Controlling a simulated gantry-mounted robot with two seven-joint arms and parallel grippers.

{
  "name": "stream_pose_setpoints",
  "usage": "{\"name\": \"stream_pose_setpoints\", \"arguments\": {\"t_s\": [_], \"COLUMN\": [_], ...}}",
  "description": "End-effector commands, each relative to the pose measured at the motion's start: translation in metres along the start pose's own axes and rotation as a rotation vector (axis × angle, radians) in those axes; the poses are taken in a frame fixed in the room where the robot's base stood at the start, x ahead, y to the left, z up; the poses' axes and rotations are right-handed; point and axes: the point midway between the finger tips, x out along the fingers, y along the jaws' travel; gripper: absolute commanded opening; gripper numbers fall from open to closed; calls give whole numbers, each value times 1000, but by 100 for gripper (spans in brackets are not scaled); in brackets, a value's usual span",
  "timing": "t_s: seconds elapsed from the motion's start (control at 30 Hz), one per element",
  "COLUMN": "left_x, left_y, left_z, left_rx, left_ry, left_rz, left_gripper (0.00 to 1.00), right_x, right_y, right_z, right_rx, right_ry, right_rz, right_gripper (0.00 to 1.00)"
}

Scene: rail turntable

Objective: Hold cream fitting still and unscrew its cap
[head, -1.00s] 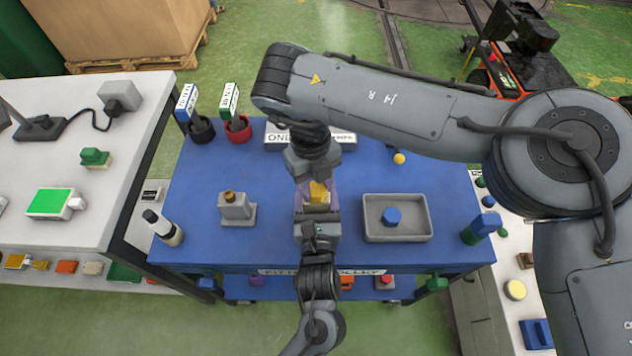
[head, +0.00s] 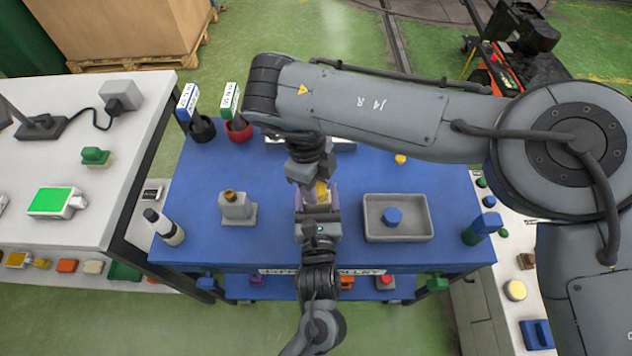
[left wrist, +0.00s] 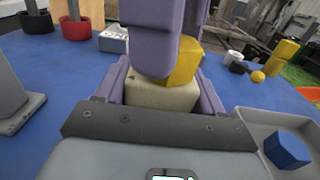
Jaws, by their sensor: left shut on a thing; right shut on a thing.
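The cream fitting (left wrist: 162,97) stands between the purple fingers of my left gripper (left wrist: 160,88), which is shut on it. Its yellow cap (left wrist: 184,66) sits on top, partly hidden by the purple fingers of my right gripper (left wrist: 166,42), which come down from above and are shut on it. In the head view, the cap (head: 321,189) shows as a small yellow patch between my left gripper (head: 317,208) and the right gripper (head: 316,188). The fitting is mostly hidden there. I cannot tell whether the cap has lifted from the fitting.
A grey tray (head: 372,238) holding a blue hexagonal piece (head: 392,216) is close on the right. A grey fitting with a brown top (head: 236,207) stands to the left. Red (head: 238,134) and dark (head: 201,130) cups stand at the back left. Blue tabletop between them is clear.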

Motion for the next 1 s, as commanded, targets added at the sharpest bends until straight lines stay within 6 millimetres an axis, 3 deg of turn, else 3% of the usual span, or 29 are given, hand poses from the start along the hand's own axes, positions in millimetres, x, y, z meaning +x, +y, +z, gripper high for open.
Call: {"name": "stream_pose_setpoints", "arguments": {"t_s": [0.33, 0.7, 1.0], "left_x": [0, 0, 0], "left_y": [0, 0, 0], "left_z": [0, 0, 0], "left_rx": [0, 0, 0], "left_ry": [0, 0, 0], "left_rz": [1, 1, 1], "left_gripper": [13, 13, 13], "right_x": [1, 0, 1], "right_y": [0, 1, 1], "right_z": [0, -1, -1], "right_rx": [-26, -459, -525], "right_ry": [1, 2, 1], "right_rz": [-5, -71, -80], "right_gripper": [5, 5, 5]}}
